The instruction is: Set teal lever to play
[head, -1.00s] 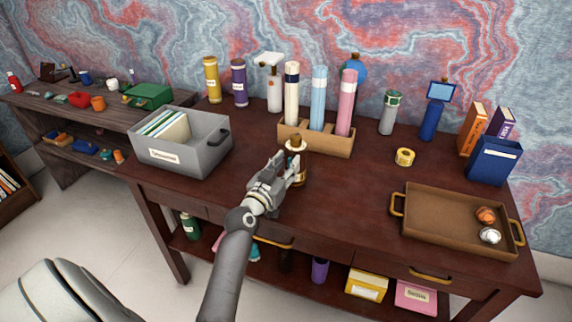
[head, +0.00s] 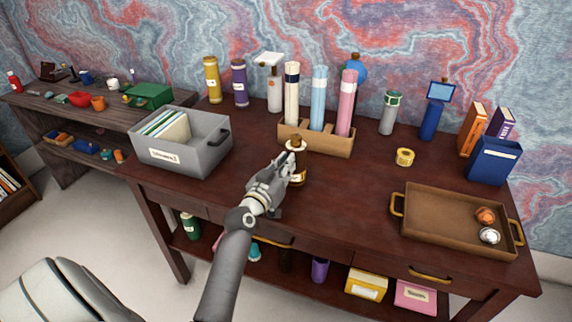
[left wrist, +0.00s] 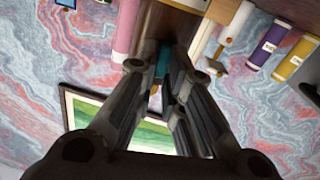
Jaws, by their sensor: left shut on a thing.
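My left gripper (head: 285,168) is over the front middle of the desk, its fingers against a small brown and gold bottle-shaped object (head: 297,173). In the left wrist view, the fingers (left wrist: 165,66) are close together, with a small teal piece (left wrist: 163,58) between their tips. This looks like the teal lever, and the gripper is shut on it. In the head view I cannot make out the lever; the fingers hide that side of the object. The lever's setting and any play mark cannot be read. My right gripper is not in view.
Behind the gripper is a wooden holder (head: 331,143) with three tall tubes. A grey file box (head: 205,155) is to the left. The desk between the gripper and tray is clear.

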